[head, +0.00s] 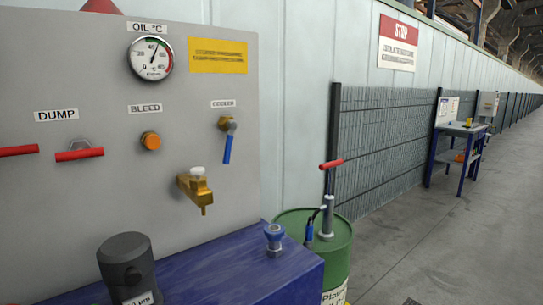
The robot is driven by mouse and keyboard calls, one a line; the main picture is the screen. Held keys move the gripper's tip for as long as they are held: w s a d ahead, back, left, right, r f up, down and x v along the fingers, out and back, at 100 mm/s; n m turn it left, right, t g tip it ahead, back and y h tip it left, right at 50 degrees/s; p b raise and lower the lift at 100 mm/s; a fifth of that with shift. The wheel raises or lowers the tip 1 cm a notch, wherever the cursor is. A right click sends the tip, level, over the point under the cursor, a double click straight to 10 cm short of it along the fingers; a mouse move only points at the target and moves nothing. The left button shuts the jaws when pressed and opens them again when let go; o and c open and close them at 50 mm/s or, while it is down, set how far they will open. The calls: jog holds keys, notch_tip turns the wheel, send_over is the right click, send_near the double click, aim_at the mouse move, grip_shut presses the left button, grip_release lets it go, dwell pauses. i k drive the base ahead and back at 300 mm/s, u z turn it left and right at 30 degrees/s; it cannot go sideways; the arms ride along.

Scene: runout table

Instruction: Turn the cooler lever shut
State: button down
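The cooler lever (228,148) is a short blue handle on a brass valve (225,124) at the right side of the grey panel (90,185). The handle hangs down from the valve, tilted slightly, its lower end a little to the left. A small label reading "COOLER" (223,104) sits just above it. My gripper is not in this view.
The panel also bears red DUMP handles (80,150), an orange BLEED knob (151,140), an oil gauge (151,57) and a brass tap (195,188). A green drum (330,258) with a red-handled pump stands right. The floor (440,230) beyond is open.

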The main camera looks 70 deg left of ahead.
aim_at(232, 124)
jog(key=u, duration=0.2)
jog(key=i, duration=0.65)
jog(key=u, duration=1.05)
jog(key=i, duration=0.55)
jog(key=u, duration=0.7)
